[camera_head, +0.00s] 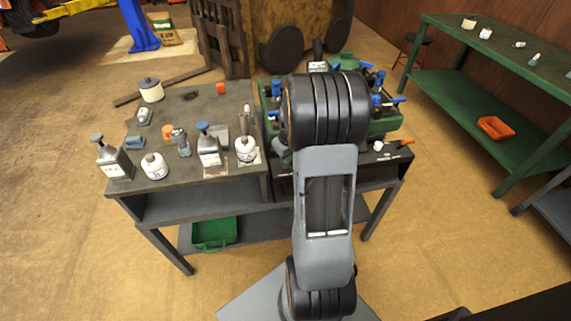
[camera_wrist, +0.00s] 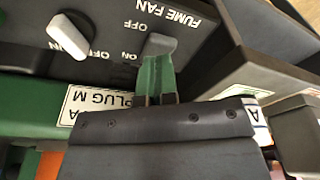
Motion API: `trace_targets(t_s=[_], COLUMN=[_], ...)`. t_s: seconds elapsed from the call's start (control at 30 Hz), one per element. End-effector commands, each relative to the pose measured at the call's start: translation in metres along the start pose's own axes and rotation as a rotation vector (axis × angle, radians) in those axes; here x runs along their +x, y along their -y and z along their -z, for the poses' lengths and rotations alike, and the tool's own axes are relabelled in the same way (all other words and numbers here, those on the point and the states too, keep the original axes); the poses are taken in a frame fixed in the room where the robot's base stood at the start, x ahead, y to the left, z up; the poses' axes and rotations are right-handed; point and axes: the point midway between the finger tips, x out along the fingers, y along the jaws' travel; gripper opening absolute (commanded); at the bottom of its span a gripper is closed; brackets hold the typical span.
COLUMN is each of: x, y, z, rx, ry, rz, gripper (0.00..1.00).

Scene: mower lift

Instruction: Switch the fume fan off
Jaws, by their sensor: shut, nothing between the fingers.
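The fume fan switch (camera_wrist: 160,45) is a grey paddle on a dark panel (camera_wrist: 210,50) in the wrist view. Its FUME FAN, OFF and ON lettering appears upside down, with OFF above ON to the left of the paddle. My gripper (camera_wrist: 155,68) is shut and empty, its narrow green fingers ending right at the paddle's lower edge. I cannot tell whether they touch it, or which setting the switch is at. In the head view, my arm hides the gripper and the switch.
A white knob (camera_wrist: 68,36) with its own OFF and ON marks sits left of the switch. Several bottles and jars stand on the grey bench (camera_head: 195,178) at left. A green shelf table (camera_head: 450,85) stands at right. Open floor lies around the bench.

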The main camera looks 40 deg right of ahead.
Motion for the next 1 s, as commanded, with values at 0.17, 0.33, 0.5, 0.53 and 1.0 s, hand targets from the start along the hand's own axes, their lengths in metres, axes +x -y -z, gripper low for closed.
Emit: trace_targets(t_s=[0.17, 0.33, 0.5, 0.53, 1.0], x=[0.004, 0.006, 0.009, 0.009, 0.014], y=[0.0, 0.0, 0.0, 0.0, 0.0], z=[-0.001, -0.001, -0.001, -0.002, -0.002], rx=[0.0, 0.0, 0.0, 0.0, 0.0], ry=[0.0, 0.0, 0.0, 0.0, 0.0], rz=[0.0, 0.0, 0.0, 0.0, 0.0], gripper=[0.0, 0.0, 0.0, 0.0, 0.0])
